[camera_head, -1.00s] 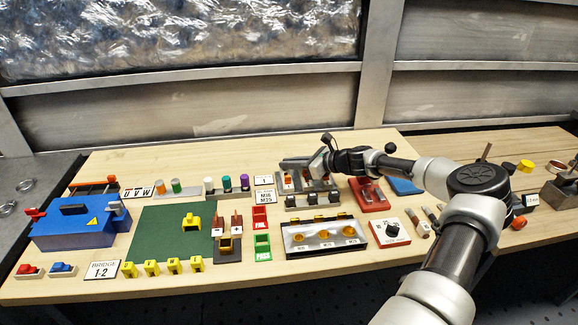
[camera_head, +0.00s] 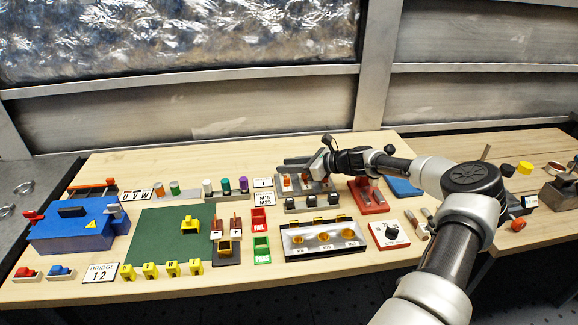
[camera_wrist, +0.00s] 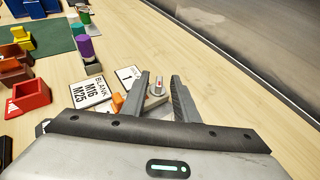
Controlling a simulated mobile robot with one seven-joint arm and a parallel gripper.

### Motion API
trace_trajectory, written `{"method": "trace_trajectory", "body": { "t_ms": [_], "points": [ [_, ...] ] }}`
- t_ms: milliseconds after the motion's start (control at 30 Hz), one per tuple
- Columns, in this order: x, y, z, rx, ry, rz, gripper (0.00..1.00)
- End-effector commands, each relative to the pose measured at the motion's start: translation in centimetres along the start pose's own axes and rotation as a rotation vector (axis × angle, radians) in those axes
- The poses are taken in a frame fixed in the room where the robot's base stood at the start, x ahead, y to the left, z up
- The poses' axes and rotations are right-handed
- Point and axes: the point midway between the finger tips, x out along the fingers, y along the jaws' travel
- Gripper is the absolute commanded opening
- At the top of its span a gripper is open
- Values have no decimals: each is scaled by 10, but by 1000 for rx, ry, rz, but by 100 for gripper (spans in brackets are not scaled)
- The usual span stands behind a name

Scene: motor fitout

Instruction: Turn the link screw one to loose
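My gripper (camera_head: 288,162) reaches from the right over the grey block (camera_head: 282,190) with orange parts, at the back of the bench behind the black-capped row. In the wrist view my gripper (camera_wrist: 160,80) is open, with its two grey fingers apart. A small grey knob with a red mark (camera_wrist: 158,86), possibly link screw one, shows between the fingers near their tips. I cannot tell whether the fingers touch it. An orange part (camera_wrist: 117,102) sits just left of the left finger. A "1" label (camera_wrist: 128,74) lies beside the block. My gripper hides part of the block.
A "BLANK M16 M25" label (camera_wrist: 90,92) and a purple cylinder (camera_wrist: 84,46) are left of my gripper in the wrist view. A red stand (camera_head: 368,197) lies under my forearm. Bare wood runs along the bench's back edge.

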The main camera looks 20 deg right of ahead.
Motion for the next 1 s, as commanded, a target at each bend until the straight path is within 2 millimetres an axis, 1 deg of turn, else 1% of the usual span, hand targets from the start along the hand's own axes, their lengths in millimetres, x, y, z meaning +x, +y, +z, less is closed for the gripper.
{"method": "trace_trajectory", "body": {
  "t_ms": [67,167,267,400,600,700,800,1000],
  "points": [
    [0,0,2,0,0,1,27],
    [-4,0,10,-2,1,1,27],
    [-11,0,26,-4,1,0,27],
    [-22,0,52,-4,1,-1,27],
    [-34,0,81,-3,2,0,27],
    [-37,0,89,-1,1,0,27],
    [-38,0,92,-1,1,0,27],
    [-38,0,93,0,0,0,27]
  ]
}}
